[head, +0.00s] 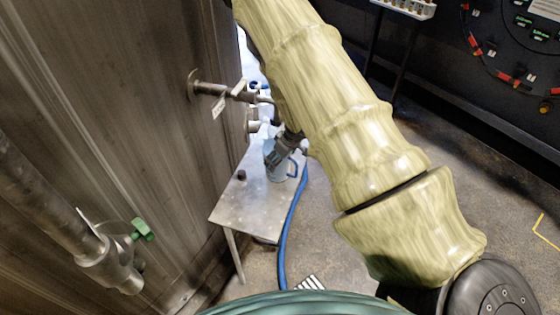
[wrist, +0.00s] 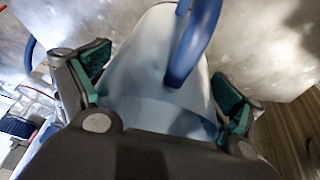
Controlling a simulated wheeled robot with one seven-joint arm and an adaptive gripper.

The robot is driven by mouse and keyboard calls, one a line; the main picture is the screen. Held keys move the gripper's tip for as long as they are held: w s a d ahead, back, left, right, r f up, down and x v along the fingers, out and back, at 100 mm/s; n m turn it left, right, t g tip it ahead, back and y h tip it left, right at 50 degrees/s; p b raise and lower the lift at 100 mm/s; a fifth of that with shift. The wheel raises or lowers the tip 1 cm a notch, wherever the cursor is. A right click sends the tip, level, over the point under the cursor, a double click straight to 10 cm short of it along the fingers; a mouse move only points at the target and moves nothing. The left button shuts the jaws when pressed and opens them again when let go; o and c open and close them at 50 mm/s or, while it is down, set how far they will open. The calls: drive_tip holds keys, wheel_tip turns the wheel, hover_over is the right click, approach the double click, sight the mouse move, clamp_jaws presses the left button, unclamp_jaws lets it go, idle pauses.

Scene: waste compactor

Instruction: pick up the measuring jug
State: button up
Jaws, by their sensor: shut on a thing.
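The measuring jug (head: 279,172) is a pale translucent blue jug with a darker blue handle. It stands at the back of a small metal table (head: 243,205) in the head view, partly hidden by my gripper (head: 288,145). In the wrist view the jug (wrist: 150,65) fills the middle, with its blue handle (wrist: 193,45) toward the top. My gripper (wrist: 165,95) has its green-padded fingers on either side of the jug's body and is shut on it. I cannot tell whether the jug's base touches the table.
A tall metal wall (head: 110,90) rises close on the left of the table, with a pipe and green valve (head: 140,230). A tagged pipe fitting (head: 215,90) juts out above the table. A blue hose (head: 284,245) runs down the table's right side. Open floor lies right.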

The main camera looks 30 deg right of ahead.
drive_tip(key=shift+b, duration=0.5)
drive_tip(key=c, duration=0.3)
drive_tip(key=s+d+b, duration=0.1)
drive_tip(key=s, duration=0.4)
drive_tip(key=s+d+b, duration=0.1)
drive_tip(key=s+b, duration=0.1)
drive_tip(key=s, duration=0.4)
drive_tip(key=s+d+b, duration=0.1)
drive_tip(key=s, duration=0.5)
drive_tip(key=shift+s+d+r+b, duration=0.1)
drive_tip(key=shift+s+b, duration=0.15)
drive_tip(key=shift+b, duration=0.15)
drive_tip(key=shift+c, duration=1.2)
drive_tip(key=shift+s+r, duration=0.1)
drive_tip(key=shift+s, duration=0.05)
